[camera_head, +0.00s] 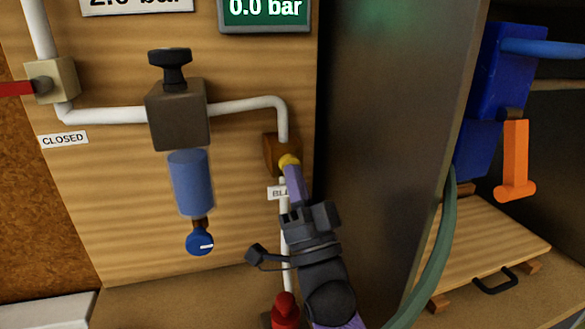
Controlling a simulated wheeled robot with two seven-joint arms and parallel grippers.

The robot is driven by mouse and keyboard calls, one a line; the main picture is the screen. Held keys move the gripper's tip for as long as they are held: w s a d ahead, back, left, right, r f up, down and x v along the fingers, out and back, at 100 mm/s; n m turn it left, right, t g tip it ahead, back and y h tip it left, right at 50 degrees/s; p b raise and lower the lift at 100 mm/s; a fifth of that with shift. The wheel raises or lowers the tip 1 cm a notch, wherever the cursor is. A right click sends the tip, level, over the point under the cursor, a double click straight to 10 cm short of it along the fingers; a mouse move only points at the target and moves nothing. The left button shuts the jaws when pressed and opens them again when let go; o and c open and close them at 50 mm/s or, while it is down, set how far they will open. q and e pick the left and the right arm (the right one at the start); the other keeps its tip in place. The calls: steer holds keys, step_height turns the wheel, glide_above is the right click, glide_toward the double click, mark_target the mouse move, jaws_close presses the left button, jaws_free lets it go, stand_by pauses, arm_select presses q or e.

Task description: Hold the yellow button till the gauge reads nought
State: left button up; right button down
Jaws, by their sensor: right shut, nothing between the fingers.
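The yellow button (287,161) sits on a small brown block (277,147) on the wooden panel. My right gripper (291,170) is shut and empty, with its fingertips against or right at the button, partly covering it. I cannot tell how far the button is pressed in. The green gauge display (265,12) at the top reads 0.0 bar. My left gripper is not in view.
A regulator with a black knob (170,65) and blue bowl (191,182) is left of the button. A red lever (14,88) is beside a CLOSED label (63,140). A dark partition (385,150) stands right of my gripper. A red knob (285,310) is below.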

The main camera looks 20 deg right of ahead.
steer(key=shift+s, duration=0.15)
stand_by(0.4)
steer(key=shift+s+p, duration=0.6)
steer(key=shift+s, duration=0.2)
steer(key=s+p, duration=0.2)
steer(key=s, duration=0.3)
steer(key=shift+d, duration=0.1)
